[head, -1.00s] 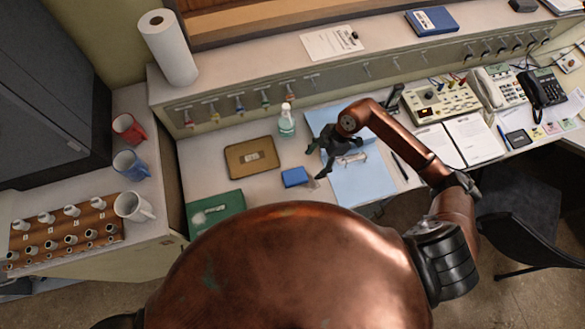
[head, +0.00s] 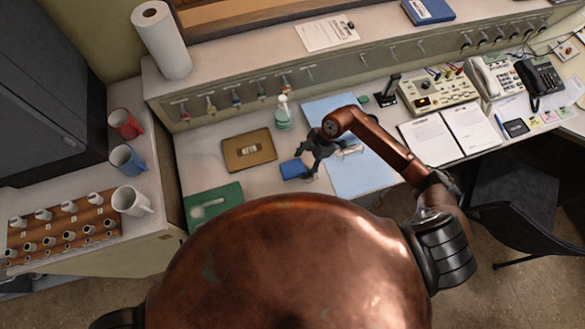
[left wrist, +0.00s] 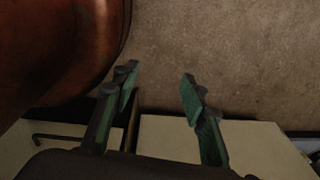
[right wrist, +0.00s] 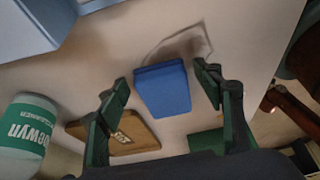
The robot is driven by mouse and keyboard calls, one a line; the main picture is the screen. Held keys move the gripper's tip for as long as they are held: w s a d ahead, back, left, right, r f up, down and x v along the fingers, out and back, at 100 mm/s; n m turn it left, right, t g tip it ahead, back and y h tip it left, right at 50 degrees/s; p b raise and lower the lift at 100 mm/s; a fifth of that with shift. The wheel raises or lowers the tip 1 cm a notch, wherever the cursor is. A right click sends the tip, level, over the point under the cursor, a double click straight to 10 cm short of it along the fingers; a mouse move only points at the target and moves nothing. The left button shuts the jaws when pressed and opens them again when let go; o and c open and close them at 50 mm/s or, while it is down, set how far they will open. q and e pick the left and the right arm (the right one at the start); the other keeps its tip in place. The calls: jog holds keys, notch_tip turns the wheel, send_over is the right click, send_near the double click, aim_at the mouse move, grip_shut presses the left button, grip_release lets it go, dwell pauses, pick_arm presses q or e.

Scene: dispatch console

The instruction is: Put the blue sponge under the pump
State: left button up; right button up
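The blue sponge (head: 293,169) lies on the desk, left of the light blue sheet. My right gripper (head: 307,160) is at its right side in the head view. In the right wrist view the sponge (right wrist: 162,90) shows between the open fingertips (right wrist: 163,84), with a small gap on each side. The pump bottle (head: 284,115), clear green with a white top, stands upright behind the sponge; its label shows in the right wrist view (right wrist: 22,132), where its top is out of frame. My left gripper (left wrist: 160,85) is open and empty above the floor, outside the head view.
A brown board (head: 249,151) lies left of the sponge, and a green folder (head: 213,205) lies nearer. Papers and a light blue sheet (head: 362,178) lie to the right. A hook-lined shelf front (head: 345,70) runs behind the bottle. Mugs (head: 131,201) stand on the left cabinet.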

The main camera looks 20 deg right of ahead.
jog(key=c, duration=0.9)
jog(key=shift+c, duration=0.2)
jog(key=shift+r, duration=0.15)
